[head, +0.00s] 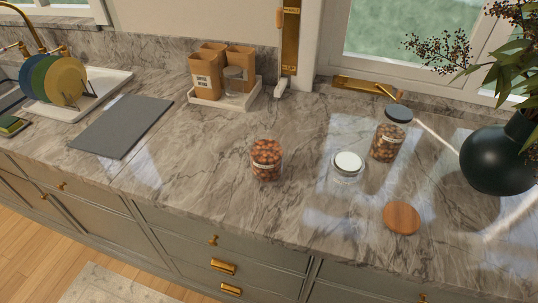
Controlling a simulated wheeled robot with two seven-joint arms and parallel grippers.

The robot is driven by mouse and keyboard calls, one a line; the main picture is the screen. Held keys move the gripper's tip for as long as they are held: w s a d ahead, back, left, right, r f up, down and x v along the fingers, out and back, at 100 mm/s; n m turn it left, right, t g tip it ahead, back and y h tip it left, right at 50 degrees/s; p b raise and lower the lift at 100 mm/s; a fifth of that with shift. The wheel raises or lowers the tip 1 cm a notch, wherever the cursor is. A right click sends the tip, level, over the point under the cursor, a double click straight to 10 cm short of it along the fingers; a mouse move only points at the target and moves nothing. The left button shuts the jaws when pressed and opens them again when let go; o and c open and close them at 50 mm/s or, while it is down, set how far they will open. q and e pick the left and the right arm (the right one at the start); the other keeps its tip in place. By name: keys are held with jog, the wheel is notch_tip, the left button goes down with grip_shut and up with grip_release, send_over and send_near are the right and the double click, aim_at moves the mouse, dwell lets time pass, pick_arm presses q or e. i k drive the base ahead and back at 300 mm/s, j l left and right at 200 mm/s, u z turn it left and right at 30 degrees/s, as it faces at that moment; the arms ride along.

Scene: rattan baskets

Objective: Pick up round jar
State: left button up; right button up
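A rounded glass jar (267,160) full of brown nuts stands upright, without a visible lid, near the middle of the marble counter. To its right is a short clear jar (347,168) with a white lid, which looks empty. Behind that, a taller glass jar (387,136) with a dark lid holds nuts. A round wooden disc (402,218), perhaps a lid, lies flat on the counter in front of these jars. I cannot tell for certain which jar the task means by round jar. Neither of my grippers is in view.
A dark vase (497,158) with leafy branches stands at the right. A white tray (210,101) with brown bags and a glass jar sits at the back wall. A grey mat (122,127) and a dish rack with plates (66,82) are at the left. Counter around the nut jar is clear.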

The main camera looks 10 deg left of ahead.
aim_at(267, 151)
jog(key=k+l, duration=0.1)
jog(key=l, duration=0.3)
jog(key=k+l+u, duration=0.15)
jog(key=l, duration=0.25)
jog(key=k+l, duration=0.15)
jog(key=l, duration=0.25)
jog(key=k+l+u, duration=0.15)
jog(key=l, duration=0.25)
